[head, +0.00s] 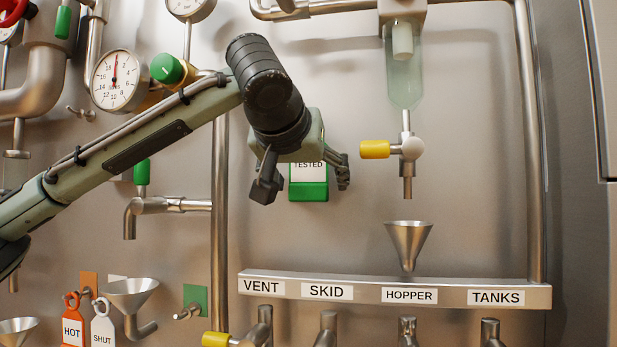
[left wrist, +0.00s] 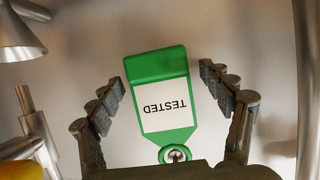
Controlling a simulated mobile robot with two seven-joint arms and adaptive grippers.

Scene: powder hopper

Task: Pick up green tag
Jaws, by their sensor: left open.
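The green tag (head: 309,190) has a white label reading TESTED. In the head view its upper part is hidden behind my left gripper (head: 303,186). In the left wrist view the tag (left wrist: 160,94) appears upside down, with its metal eyelet or peg at the bottom of the picture. My left gripper (left wrist: 165,92) is open, with one finger on each side of the tag. Gaps show between both fingers and the tag's edges. My right gripper is not in view.
A labelled shelf (head: 395,277) runs below, with a metal funnel (head: 409,243) at HOPPER. A yellow-handled valve (head: 375,149) hangs to the right. A pressure gauge (head: 117,82) and green knob (head: 167,68) are left, near my arm. An orange HOT tag (head: 72,325) hangs lower left.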

